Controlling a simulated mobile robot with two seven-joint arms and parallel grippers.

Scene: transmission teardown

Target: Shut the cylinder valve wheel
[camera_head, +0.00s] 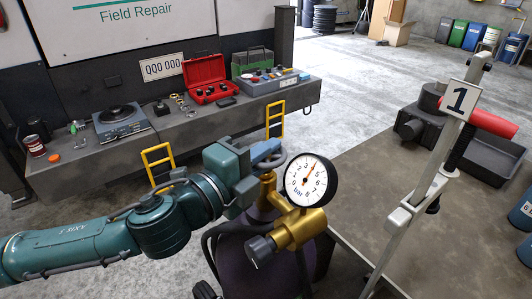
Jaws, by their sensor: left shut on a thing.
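My left gripper (250,168) reaches in from the left, beside the brass valve and regulator (292,232). It is shut on a blue part (266,150), which looks like the valve wheel; the jaws hide much of it. The round white gauge (306,180), marked bar, faces me, its orange needle pointing up and slightly right. A black knob (261,249) sits at the regulator's lower left. Below is the dark purple cylinder (240,245), partly hidden by the arm and a black hose. My right gripper is not in view.
A grey bench (185,125) with a red toolbox (204,78) stands behind. Open floor lies beyond.

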